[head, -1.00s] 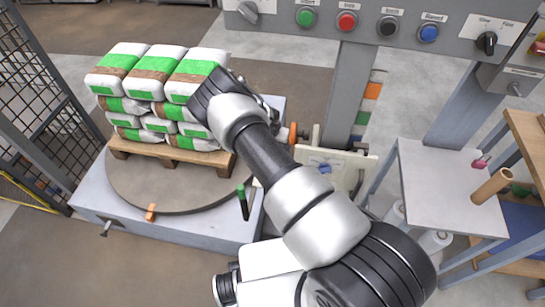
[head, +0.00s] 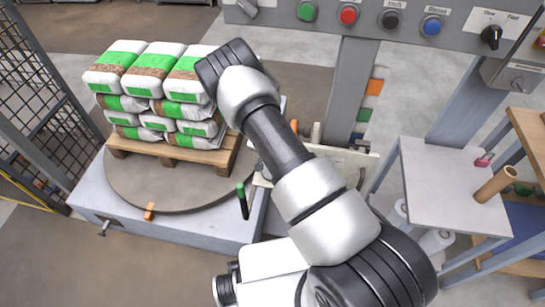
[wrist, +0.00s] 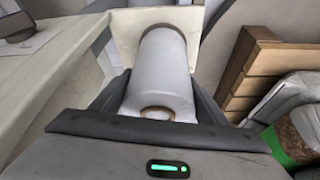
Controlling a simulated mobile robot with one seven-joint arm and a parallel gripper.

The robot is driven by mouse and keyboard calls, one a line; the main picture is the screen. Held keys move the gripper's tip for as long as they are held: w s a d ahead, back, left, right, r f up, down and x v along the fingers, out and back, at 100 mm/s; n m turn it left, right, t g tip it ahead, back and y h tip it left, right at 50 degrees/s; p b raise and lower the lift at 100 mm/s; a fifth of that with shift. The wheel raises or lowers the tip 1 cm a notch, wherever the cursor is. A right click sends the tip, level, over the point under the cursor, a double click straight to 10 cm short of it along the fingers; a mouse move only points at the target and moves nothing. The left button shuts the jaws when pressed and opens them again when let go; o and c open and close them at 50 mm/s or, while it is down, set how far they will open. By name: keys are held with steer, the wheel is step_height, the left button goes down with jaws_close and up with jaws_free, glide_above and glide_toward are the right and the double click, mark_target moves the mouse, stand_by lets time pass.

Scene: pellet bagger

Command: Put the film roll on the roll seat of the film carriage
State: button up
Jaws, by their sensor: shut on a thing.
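The white film roll (wrist: 160,75) with a brown core lies between the two dark fingers of my gripper (wrist: 160,88) in the wrist view. My gripper is shut on the roll. The cream film carriage (wrist: 122,40) is beside and behind the roll's far end. Part of the carriage (head: 342,163) shows right of my arm in the head view. The roll seat is not clearly visible, and I cannot tell whether the roll touches it. In the head view my arm hides the gripper and the roll.
Stacked bags (head: 127,90) stand on a wooden pallet (head: 170,154) on the turntable (head: 125,190), close to my wrist. A control panel (head: 395,20) hangs above. A grey side table (head: 440,190) at right holds a brown tube (head: 496,184).

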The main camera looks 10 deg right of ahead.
steer(key=shift+f, duration=0.2)
steer(key=o, duration=1.4)
steer(key=shift+r, duration=0.1)
